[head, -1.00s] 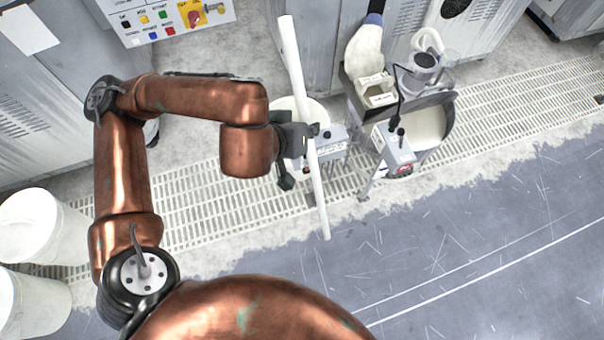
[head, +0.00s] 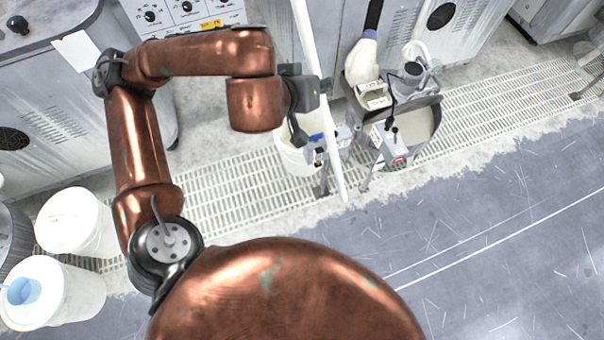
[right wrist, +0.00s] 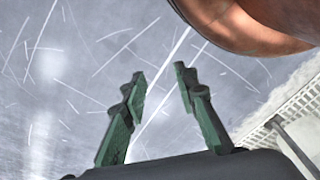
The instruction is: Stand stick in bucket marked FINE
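My left gripper (head: 308,98) is shut on a long white stick (head: 331,150). The stick runs from the top edge of the head view to a lower end over the floor grating, slightly tilted in the picture. A white bucket (head: 297,158) stands behind and below the left gripper, partly hidden by it. Two more white buckets, an upper one (head: 75,222) and a lower one (head: 70,297), stand at the left. I can read no FINE mark on any bucket. My right gripper (right wrist: 160,74) is open and empty in the right wrist view, above the scratched floor.
A cart (head: 424,140) with a grey bin, bottle and small box stands right of the stick. Grey machines (head: 50,120) line the back and left. A floor grating (head: 235,195) crosses the scene. The grey-blue floor (head: 480,230) at right is clear.

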